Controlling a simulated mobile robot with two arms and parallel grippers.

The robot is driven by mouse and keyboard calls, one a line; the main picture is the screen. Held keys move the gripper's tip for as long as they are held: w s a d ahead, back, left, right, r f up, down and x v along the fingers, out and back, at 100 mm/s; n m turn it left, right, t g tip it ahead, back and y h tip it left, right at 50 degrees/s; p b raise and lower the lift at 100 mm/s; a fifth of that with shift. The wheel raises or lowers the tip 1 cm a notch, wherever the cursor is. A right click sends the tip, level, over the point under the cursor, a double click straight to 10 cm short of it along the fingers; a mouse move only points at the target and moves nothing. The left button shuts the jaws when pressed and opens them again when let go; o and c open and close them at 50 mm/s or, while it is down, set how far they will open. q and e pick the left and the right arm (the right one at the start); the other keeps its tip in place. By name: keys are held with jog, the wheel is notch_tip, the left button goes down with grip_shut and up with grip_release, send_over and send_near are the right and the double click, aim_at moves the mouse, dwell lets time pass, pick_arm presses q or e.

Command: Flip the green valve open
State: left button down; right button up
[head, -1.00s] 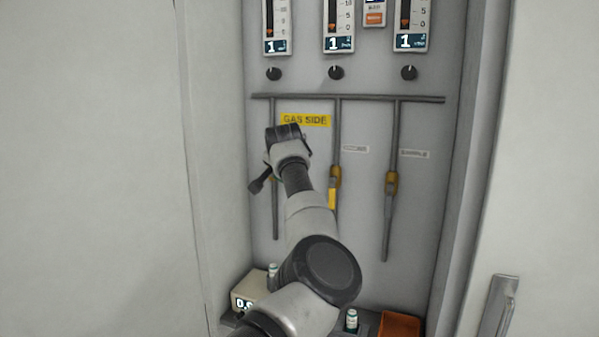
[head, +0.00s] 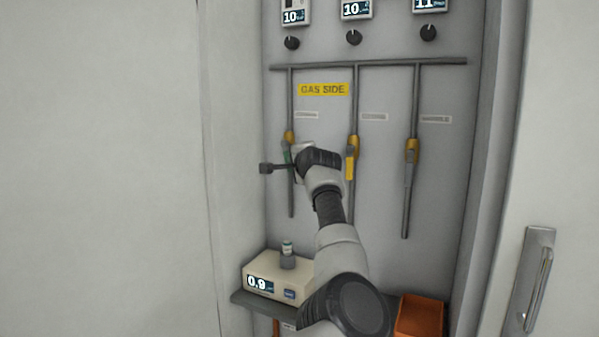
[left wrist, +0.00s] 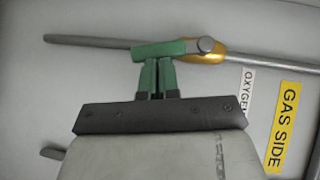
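The green valve handle (left wrist: 163,48) extends from a gold valve body (left wrist: 207,51) on the left pipe, near the oxygen label. It lies roughly along the pipe, slightly tilted. In the head view the handle (head: 286,154) shows partly, below its gold body (head: 290,137), and my arm hides some of it. My left gripper (left wrist: 157,62) has its green fingers close together, with their tips at the side of the handle. Nothing shows between them. I cannot tell whether the tips touch the handle. My right gripper is in neither view.
Two other pipes carry valves: a middle one with a yellow handle (head: 350,168) and a right one (head: 412,150). Below, a beige meter (head: 272,277) stands on a shelf beside an orange bin (head: 420,318). The cabinet's side wall is close on the left.

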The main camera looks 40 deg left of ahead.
pick_arm(q)
jog(key=shift+s+a+f+m+t+y+b, duration=0.1)
jog(key=shift+a+f+m+t+y+b, duration=0.15)
jog(key=shift+m+y+b, duration=0.35)
jog(key=shift+s+a+f+m+t+y+b, duration=0.1)
jog(key=shift+a+f+m+t+y+b, duration=0.2)
jog(key=shift+b, duration=0.45)
jog(key=shift+r, duration=0.2)
jog(key=shift+w+d, duration=0.1)
